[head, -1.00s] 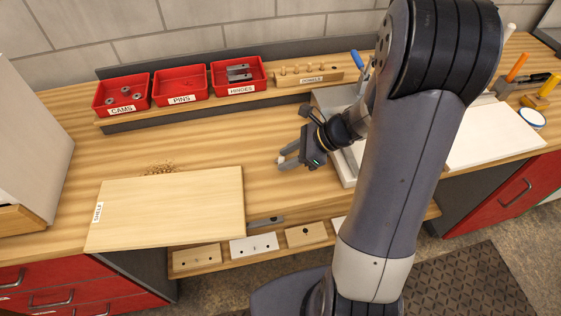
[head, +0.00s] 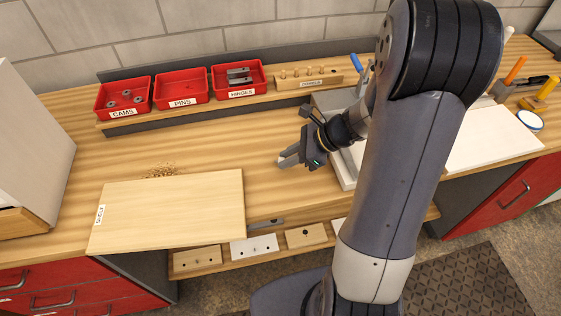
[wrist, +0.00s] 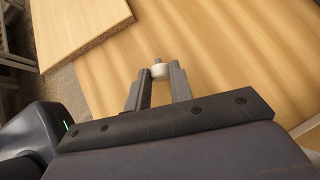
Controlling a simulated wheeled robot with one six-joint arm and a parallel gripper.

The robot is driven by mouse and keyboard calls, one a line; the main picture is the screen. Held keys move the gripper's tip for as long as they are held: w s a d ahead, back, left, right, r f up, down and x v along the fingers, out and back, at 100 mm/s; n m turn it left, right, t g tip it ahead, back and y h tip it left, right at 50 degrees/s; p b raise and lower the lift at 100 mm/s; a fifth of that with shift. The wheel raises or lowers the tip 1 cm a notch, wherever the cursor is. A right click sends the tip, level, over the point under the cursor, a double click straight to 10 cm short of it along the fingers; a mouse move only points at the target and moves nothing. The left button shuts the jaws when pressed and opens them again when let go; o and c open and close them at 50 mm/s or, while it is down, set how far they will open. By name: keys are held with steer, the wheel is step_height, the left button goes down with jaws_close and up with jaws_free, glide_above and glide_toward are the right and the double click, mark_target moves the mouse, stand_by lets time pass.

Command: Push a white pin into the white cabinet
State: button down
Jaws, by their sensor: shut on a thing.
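My gripper (head: 287,162) is over the middle of the workbench, to the right of the shelf board. In the wrist view my gripper (wrist: 160,78) is shut on a small white pin (wrist: 159,70), which sits between the fingertips with a thin grey tip pointing outward. The pin is too small to make out clearly in the head view. A pale cabinet-like body (head: 30,140) stands at the far left edge, cut off by the frame. The red bin labelled PINS (head: 181,87) looks empty.
The shelf board (head: 170,208) lies at the bench's front left and also shows in the wrist view (wrist: 75,25). Red bins of cams (head: 123,97) and hinges (head: 238,79) stand on the back ledge. Sample blocks (head: 254,247) lie on a lower ledge. Bare bench (head: 215,140) lies left of my gripper.

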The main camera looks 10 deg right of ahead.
step_height(320, 180, up, 6)
steer(key=p, duration=0.4)
steer(key=shift+p, duration=0.4)
